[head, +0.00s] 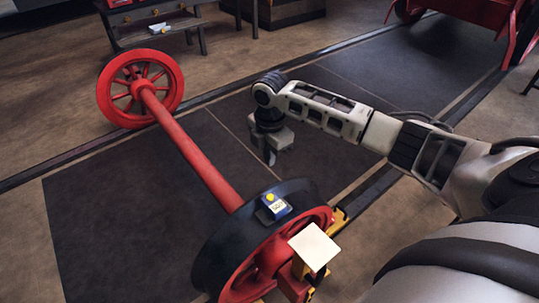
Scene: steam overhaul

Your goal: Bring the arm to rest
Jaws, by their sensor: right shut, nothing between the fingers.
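My right arm reaches in from the right of the head view, stretched out over the dark floor plates. My right gripper (271,157) hangs down at its end, shut and empty. It is to the right of the red axle (195,155) and apart from it. My left gripper is not in view.
The axle joins a far red spoked wheel (174,88) to a near black-rimmed wheel (222,240). A dark bench (125,17) stands behind. Dark floor (110,220) is clear at left.

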